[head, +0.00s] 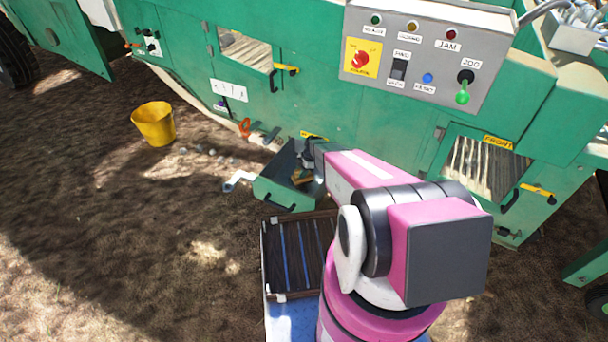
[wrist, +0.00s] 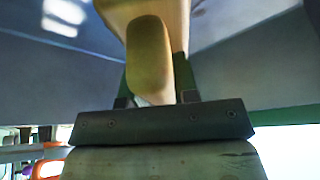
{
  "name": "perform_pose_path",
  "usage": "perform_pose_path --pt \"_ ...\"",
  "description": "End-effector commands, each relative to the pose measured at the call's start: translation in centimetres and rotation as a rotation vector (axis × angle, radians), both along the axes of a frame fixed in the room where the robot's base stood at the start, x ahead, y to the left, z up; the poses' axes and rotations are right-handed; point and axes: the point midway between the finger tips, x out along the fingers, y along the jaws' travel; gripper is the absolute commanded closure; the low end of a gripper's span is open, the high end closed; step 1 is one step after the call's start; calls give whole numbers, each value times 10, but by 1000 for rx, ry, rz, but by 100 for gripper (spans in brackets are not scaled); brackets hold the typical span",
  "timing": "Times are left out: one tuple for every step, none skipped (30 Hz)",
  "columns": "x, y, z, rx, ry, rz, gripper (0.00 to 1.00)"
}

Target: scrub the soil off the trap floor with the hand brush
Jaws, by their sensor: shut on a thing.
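The trap (head: 287,206) is an open green tray with a grey inside, low on the machine's side in the head view. My gripper (head: 305,170) reaches down into it, partly hidden by my arm. It is shut on the hand brush (head: 301,178), a tan wooden piece low in the trap. In the wrist view the brush (wrist: 150,55) stands out large beyond my gripper (wrist: 156,100), with grey trap walls (wrist: 245,50) on both sides. The bristles are hidden. I cannot tell whether they touch the floor, and soil on the floor cannot be made out.
A yellow bucket (head: 154,124) stands on the ground to the left, with several small stones (head: 200,152) nearby. A white crank handle (head: 238,181) sits at the trap's left. A dark slatted tray (head: 285,255) lies in front. A control panel (head: 425,55) hangs above.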

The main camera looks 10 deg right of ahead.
Motion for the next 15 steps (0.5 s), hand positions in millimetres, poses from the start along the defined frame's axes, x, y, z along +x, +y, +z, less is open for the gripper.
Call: perform_pose_path --pt "3 3 1 0 -1 0 91" --pt "4 5 1 0 -1 0 91" --pt "6 7 1 -1 -1 -1 91" --pt "8 9 2 -1 -1 -1 91" --pt "9 11 2 -1 -1 -1 91" --pt "10 13 2 -1 -1 -1 91" --pt "11 14 2 -1 -1 -1 91" --pt "11 15 3 -1 -1 -1 91" --pt "11 16 3 -1 -1 -1 91" --pt "12 16 3 -1 -1 -1 91" --pt "12 16 3 -1 -1 -1 91" --pt "12 17 3 -1 -1 -1 91" --pt "13 18 3 -1 -1 -1 91" --pt "14 19 3 -1 -1 -1 91" --pt "15 21 3 -1 -1 0 91"
